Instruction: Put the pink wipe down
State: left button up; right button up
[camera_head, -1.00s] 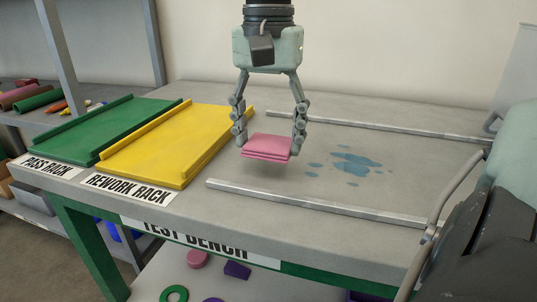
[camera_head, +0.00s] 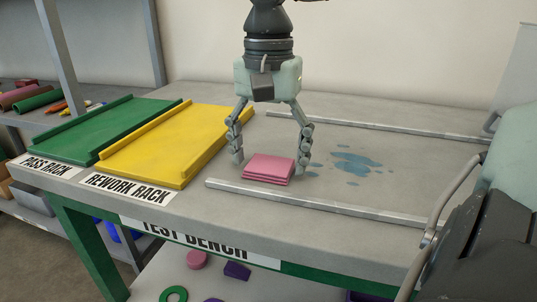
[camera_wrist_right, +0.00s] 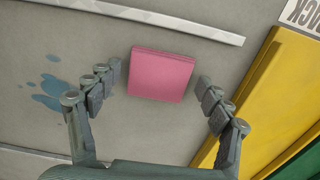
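The pink wipe (camera_head: 268,169), a folded square pad, lies flat on the grey test bench (camera_head: 335,228) between two metal rails, left of a blue spill (camera_head: 356,163). My right gripper (camera_head: 269,164) is low over the bench with its fingers on either side of the wipe. In the right wrist view, the wipe (camera_wrist_right: 161,74) sits between the open fingers, with a gap on each side. My left gripper is not in view.
The front rail (camera_head: 310,203) runs just in front of the wipe, and the back rail (camera_head: 380,130) lies behind. The yellow rework rack (camera_head: 170,145) is to the left, with the green pass rack (camera_head: 95,130) beyond it.

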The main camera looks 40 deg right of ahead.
aim_at(270, 164)
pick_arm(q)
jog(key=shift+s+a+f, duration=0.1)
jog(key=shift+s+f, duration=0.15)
pick_arm(e)
jog(key=r, duration=0.7)
jog(key=shift+d, duration=0.2)
jog(key=shift+r, duration=0.45)
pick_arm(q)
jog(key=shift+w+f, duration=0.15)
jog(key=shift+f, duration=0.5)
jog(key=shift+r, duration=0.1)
